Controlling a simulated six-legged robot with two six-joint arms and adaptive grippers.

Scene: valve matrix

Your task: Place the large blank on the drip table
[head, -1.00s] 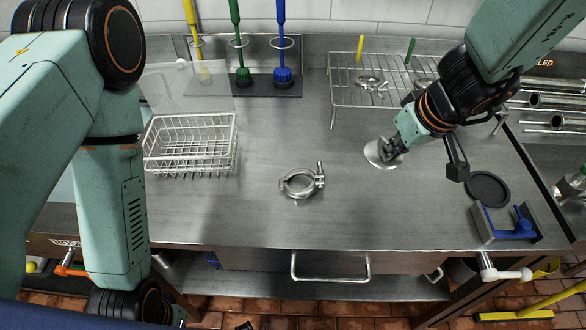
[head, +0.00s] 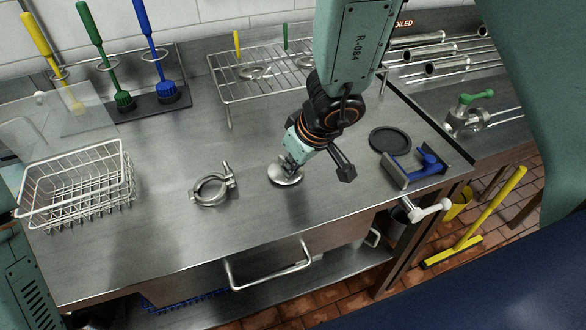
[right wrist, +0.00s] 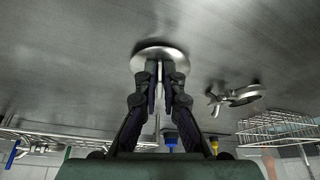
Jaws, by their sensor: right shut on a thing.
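My right gripper (head: 290,161) is shut on a round, shiny steel blank (head: 285,175), gripping it from above. The blank is at or very close to the steel worktop (head: 255,135); I cannot tell whether it touches. In the right wrist view, both fingers of the gripper (right wrist: 160,75) close on the middle of the blank (right wrist: 148,50), whose disc lies flat beyond them. No label shows which surface is the drip table. My left gripper is not in view.
A steel clamp ring (head: 212,188) lies left of the blank. A wire basket (head: 75,190) stands at the left, a wire rack (head: 255,85) at the back. A black disc (head: 390,139) and a blue-handled fixture (head: 420,165) are at the right. A green-handled valve (head: 468,115) stands beyond.

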